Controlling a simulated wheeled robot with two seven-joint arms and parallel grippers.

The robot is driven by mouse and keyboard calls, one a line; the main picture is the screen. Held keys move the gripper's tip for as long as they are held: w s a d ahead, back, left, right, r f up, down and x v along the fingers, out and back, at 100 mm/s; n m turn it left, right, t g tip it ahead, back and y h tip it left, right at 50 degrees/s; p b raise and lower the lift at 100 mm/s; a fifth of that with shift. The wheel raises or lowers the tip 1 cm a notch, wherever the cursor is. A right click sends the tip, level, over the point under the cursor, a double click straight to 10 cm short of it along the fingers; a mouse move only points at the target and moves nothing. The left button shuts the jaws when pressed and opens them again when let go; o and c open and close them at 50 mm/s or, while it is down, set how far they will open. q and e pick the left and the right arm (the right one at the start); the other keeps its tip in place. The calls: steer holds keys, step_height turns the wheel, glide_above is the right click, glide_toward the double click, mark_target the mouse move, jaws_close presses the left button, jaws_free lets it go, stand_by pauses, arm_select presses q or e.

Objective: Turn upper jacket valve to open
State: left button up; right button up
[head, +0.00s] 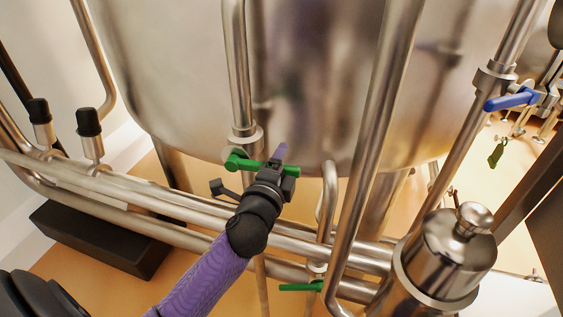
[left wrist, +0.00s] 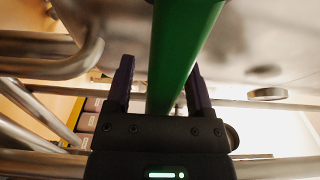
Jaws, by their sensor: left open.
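The upper jacket valve has a green handle (head: 238,162) on the vertical steel pipe in front of the big vessel. The handle lies roughly crosswise to that pipe in the head view. My left gripper (head: 279,157) is at the right part of this handle, its jaws open. In the left wrist view, the green handle (left wrist: 182,45) runs between the two dark fingers of my left gripper (left wrist: 161,68), with a visible gap at the left finger. Whether either finger touches it I cannot tell. The gripper hides part of the handle in the head view. My right gripper is not in view.
A second green handle (head: 300,287) sits lower on the pipework. A blue handle (head: 511,100) is at the right. Horizontal steel pipes (head: 150,195) run below my left gripper. A steel canister (head: 447,255) stands at the lower right. The steel vessel (head: 180,80) closes off the back.

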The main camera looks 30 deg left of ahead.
arm_select(q)
jaws_close()
steer(key=shift+f, duration=0.1)
stand_by(1.3)
